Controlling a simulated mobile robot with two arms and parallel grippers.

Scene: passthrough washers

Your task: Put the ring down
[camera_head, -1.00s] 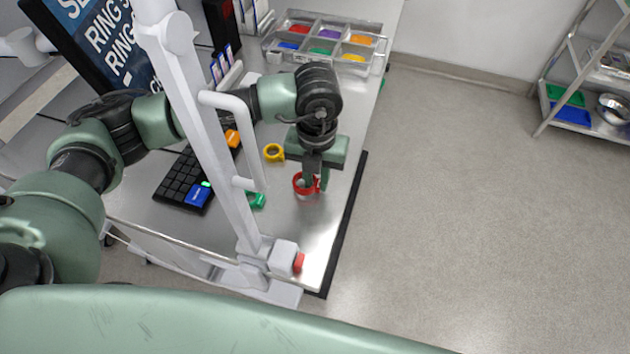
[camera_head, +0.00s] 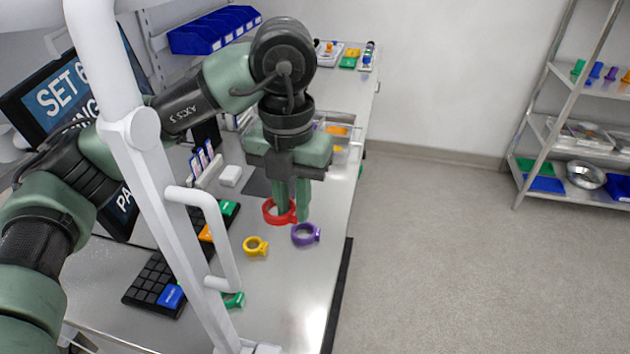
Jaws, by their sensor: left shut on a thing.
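My left gripper (camera_head: 290,212) points down over the metal bench, with its fingers at a red ring (camera_head: 270,214). It is shut on the red ring, whose far part is partly hidden by the fingers. The ring is at or just above the bench top; I cannot tell if it touches. My right gripper is not in view.
A purple ring (camera_head: 305,234) and a yellow ring (camera_head: 255,246) lie close in front of the gripper. A green piece (camera_head: 234,300) lies nearer. A white post with a handle (camera_head: 205,240) stands to the left. Bare bench (camera_head: 280,290) is at front.

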